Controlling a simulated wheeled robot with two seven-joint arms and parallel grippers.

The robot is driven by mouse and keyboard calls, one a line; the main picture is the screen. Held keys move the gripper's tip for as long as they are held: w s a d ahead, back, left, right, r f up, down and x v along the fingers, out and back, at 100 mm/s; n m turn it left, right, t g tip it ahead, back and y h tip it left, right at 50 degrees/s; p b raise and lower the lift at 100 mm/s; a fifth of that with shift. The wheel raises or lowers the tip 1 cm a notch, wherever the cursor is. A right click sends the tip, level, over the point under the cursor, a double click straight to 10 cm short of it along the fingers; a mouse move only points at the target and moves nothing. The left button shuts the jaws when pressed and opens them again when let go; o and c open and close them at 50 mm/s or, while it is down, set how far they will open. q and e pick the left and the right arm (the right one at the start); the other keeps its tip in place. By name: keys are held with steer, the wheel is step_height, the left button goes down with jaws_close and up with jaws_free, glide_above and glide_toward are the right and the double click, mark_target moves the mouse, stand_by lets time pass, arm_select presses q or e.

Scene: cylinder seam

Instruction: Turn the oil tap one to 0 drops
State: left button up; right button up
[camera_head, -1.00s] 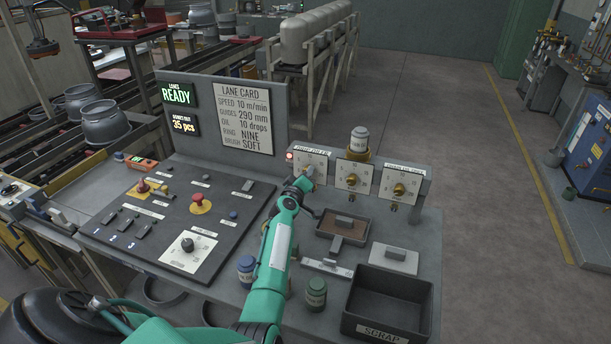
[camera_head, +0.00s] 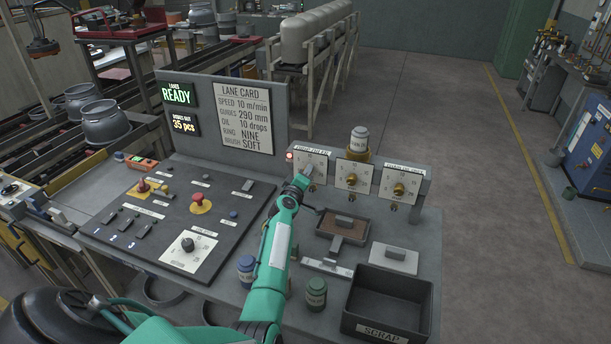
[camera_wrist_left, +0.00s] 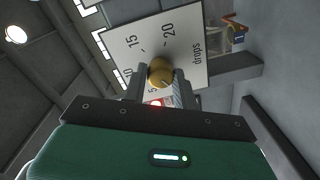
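The leftmost oil tap (camera_head: 309,171) is a brass knob on a white dial plate (camera_head: 318,161) at the back of the bench, in the head view. My left gripper (camera_head: 305,178) is at this knob and partly hides it. In the left wrist view the brass knob (camera_wrist_left: 160,72) lies between the two fingertips of my left gripper (camera_wrist_left: 160,78), which look closed on its sides. The dial plate (camera_wrist_left: 185,45) there shows 15, 20 and the word drops. The knob's pointer cannot be read. My right gripper is not in view.
Two more brass taps (camera_head: 352,180) (camera_head: 399,189) stand to the right, with a jar (camera_head: 359,139) above the middle one. A red lamp (camera_head: 289,156) is left of the first dial. A dark scrap bin (camera_head: 388,303) and green jar (camera_head: 316,292) stand in front. The lane card (camera_head: 243,118) reads oil 10 drops.

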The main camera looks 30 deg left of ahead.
arm_select(q)
steer(key=o, duration=0.4)
steer(key=b+v, duration=0.2)
steer(key=v, duration=1.2)
steer(key=shift+a, duration=0.1)
